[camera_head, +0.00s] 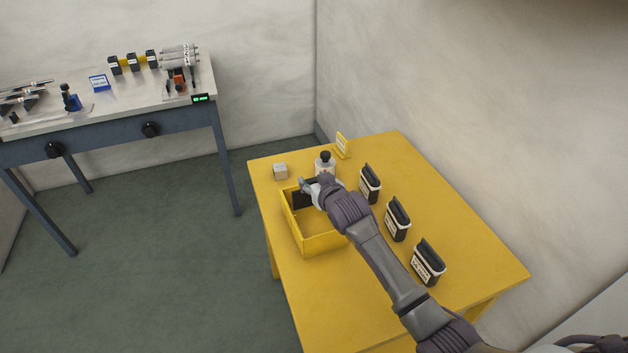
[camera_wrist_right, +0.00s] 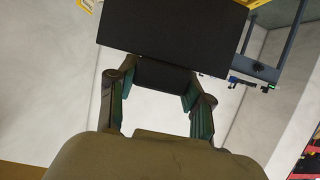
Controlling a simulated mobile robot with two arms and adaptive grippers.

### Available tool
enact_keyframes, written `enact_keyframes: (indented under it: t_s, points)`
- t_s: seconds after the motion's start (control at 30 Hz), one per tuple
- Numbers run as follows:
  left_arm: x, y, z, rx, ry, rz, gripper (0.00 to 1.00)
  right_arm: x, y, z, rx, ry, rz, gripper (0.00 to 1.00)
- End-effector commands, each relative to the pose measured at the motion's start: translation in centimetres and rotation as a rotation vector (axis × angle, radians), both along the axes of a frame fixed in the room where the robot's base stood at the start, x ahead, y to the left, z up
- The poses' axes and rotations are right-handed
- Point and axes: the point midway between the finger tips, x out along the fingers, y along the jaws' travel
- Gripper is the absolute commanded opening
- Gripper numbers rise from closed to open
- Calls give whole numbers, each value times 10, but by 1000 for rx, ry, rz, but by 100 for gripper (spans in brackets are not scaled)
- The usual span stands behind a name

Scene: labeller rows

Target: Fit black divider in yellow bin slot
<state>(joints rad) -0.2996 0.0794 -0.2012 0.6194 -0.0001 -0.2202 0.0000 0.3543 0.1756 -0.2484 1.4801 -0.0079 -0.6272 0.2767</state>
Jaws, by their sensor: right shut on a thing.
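The yellow bin (camera_head: 318,243) stands on the left part of the yellow table. My right gripper (camera_head: 306,188) is over the bin's far end, shut on the black divider (camera_head: 300,200). In the right wrist view the black divider (camera_wrist_right: 175,38) is a flat dark plate held between the two fingers of my right gripper (camera_wrist_right: 160,78). In the head view the divider is at the bin's far wall, partly hidden by the gripper. I cannot tell whether it sits in a slot. My left gripper is not in view.
Several items stand on the yellow table (camera_head: 440,225): a row of black-topped containers (camera_head: 397,219) right of my arm, a bottle (camera_head: 324,163), a small pale box (camera_head: 280,171) and a yellow sign (camera_head: 343,145). A grey workbench (camera_head: 130,105) with tools stands at the back left.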

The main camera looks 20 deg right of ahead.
Motion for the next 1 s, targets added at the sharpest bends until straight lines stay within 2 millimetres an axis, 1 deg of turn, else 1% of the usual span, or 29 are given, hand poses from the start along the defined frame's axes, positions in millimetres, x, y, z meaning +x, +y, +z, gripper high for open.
enact_keyframes:
  t_s: [0.23, 0.5, 1.0]
  points:
    - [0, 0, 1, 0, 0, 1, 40, 0, 0, 1, 0, -1, 0, 14]
    - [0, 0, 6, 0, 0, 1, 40, 0, 0, 1, 0, -1, 0, 14]
    - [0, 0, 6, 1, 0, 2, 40, 0, 0, 1, 0, -1, 0, 14]
